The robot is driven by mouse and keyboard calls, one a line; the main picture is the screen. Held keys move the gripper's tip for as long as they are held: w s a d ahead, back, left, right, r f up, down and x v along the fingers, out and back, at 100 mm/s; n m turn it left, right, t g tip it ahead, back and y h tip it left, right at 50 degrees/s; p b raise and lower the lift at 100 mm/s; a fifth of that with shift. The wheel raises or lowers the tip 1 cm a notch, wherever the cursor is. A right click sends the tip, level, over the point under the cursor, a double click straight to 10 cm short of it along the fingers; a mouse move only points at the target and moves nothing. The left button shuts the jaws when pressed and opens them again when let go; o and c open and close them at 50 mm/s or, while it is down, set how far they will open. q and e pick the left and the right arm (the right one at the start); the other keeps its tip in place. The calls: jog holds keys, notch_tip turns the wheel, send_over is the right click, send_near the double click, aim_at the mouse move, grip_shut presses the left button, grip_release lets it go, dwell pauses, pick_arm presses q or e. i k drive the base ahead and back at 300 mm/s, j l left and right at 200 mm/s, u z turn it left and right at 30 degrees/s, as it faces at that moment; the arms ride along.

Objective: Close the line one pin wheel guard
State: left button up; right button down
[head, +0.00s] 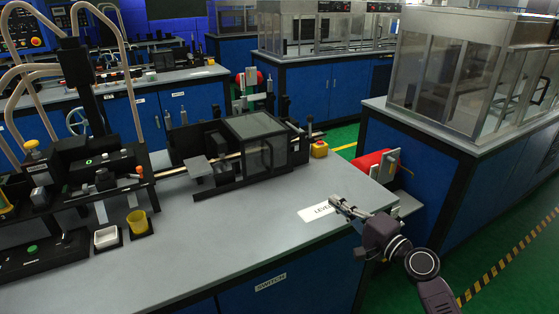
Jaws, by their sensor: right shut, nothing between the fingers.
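A dark see-through box-like guard (262,143), which looks like the pin wheel guard, stands on the black machine unit at the back of the grey bench. I cannot tell whether it is fully shut, and the wheel inside is not clear. My right gripper (336,203) is shut and empty, low at the bench's right front edge, beside a white label. It is well apart from the guard, in front and to the right. My left gripper is not in view.
The grey bench top (255,225) is clear in the middle. A yellow box with a red button (319,149) stands right of the guard.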

aim_at(264, 141)
jog(key=i+j, duration=0.45)
jog(key=j, duration=0.15)
jog(key=i+j, duration=0.1)
jog(key=j, duration=0.35)
